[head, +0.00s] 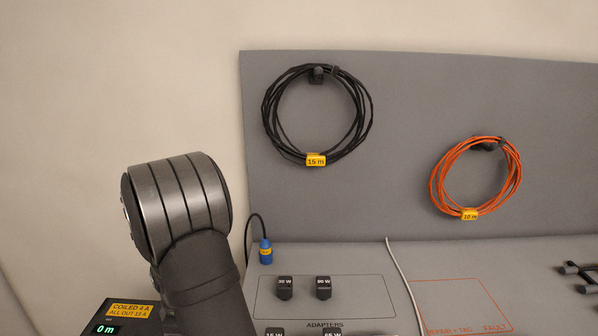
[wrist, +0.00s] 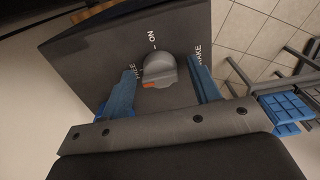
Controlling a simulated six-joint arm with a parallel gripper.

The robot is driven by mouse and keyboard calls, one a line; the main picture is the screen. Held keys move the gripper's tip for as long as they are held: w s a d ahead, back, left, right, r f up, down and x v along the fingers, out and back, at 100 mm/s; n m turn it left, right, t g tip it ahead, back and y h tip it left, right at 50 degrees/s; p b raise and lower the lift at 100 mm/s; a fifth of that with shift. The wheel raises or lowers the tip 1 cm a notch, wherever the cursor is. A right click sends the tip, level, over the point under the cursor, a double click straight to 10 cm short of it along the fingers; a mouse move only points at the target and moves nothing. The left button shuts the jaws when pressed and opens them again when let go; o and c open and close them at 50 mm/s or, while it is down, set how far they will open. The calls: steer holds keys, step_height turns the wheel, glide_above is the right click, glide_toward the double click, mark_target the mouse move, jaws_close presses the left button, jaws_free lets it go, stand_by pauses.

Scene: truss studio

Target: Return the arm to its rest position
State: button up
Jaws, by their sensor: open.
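My gripper (wrist: 162,67) shows in the wrist view with its two blue fingers apart and nothing held between them. A grey rotary knob (wrist: 160,68) with an orange mark shows between the fingertips, with a gap on each side. It sits on the face of a dark box (wrist: 85,62) printed with "ON" and other partly covered words. How far the fingertips are from the box face I cannot tell. In the head view my arm rises at the lower left, and my gripper is out of that view.
A grey backboard (head: 400,110) holds a black cable coil (head: 269,120) and an orange cable coil (head: 439,180). Black adapters (head: 285,288) stand on the grey bench below. A blue connector (head: 265,252) stands near my arm. A display unit (head: 107,329) is at lower left.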

stand_by(0.3)
step_height(320, 180, up, 18)
step_height(320, 180, down, 18)
steer(key=shift+r, duration=0.25)
steer(key=shift+f, duration=0.35)
steer(key=m, duration=0.8)
steer(key=shift+r, duration=0.1)
steer(key=m, duration=0.4)
steer(key=shift+m, duration=2)
